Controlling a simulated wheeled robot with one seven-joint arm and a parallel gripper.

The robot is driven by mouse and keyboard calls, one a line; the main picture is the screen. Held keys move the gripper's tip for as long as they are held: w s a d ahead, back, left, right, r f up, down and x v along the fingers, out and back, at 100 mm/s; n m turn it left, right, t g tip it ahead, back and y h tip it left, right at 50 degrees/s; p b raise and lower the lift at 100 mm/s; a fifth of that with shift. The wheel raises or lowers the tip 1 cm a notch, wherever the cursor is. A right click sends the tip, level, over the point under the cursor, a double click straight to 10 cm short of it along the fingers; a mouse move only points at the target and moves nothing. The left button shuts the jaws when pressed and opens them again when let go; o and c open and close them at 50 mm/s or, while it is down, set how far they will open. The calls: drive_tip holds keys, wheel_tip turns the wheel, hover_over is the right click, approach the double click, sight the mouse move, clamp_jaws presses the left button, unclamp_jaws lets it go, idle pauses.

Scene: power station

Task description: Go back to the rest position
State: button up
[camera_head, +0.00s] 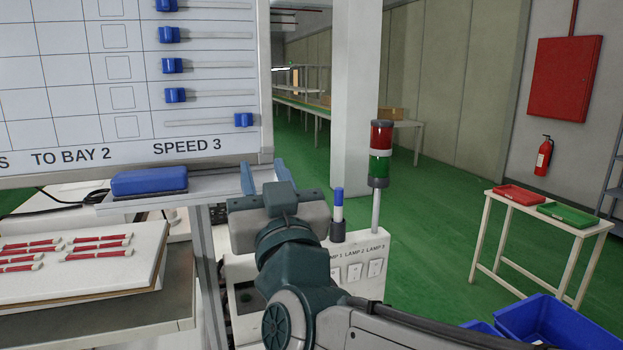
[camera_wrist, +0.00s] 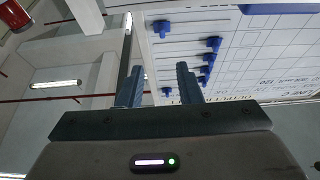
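My gripper (camera_head: 272,178) is raised in front of the white panel's lower right corner in the head view, beside the blue eraser-like block. In the wrist view my gripper (camera_wrist: 158,88) has its two blue fingers apart with nothing between them. The white board (camera_head: 75,85) carries a grid and several blue slider knobs (camera_head: 172,66) on rails. The lowest knob (camera_head: 243,120) is at the right end of its rail, above the words SPEED 3. The board also shows in the wrist view (camera_wrist: 260,50), tilted by the camera angle.
A blue block (camera_head: 149,180) rests on the board's ledge. Red-and-white sticks (camera_head: 98,238) lie on a white slab at left. A lamp box (camera_head: 362,270) with a red-green signal tower (camera_head: 380,155) stands close by my arm. Blue bins (camera_head: 560,325) are at lower right; green floor is open beyond.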

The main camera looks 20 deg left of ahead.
drive_tip(key=w+d+f+m+g+h, duration=0.1)
drive_tip(key=w+d+f+g+h, duration=0.25)
drive_tip(key=d+f, duration=0.6)
drive_tip(key=w+d+f+m+g+h, duration=0.1)
drive_tip(key=w+d+f+g+h, duration=0.3)
drive_tip(key=d+f, duration=0.6)
drive_tip(key=s+d+f+m+g+h, duration=0.5)
drive_tip(key=s+d+f, duration=0.8)
drive_tip(key=d, duration=0.4)
drive_tip(key=shift+s+f+m+g+h, duration=0.45)
drive_tip(key=shift+g+h, duration=0.2)
drive_tip(key=shift+g, duration=0.5)
drive_tip(key=shift+s, duration=0.1)
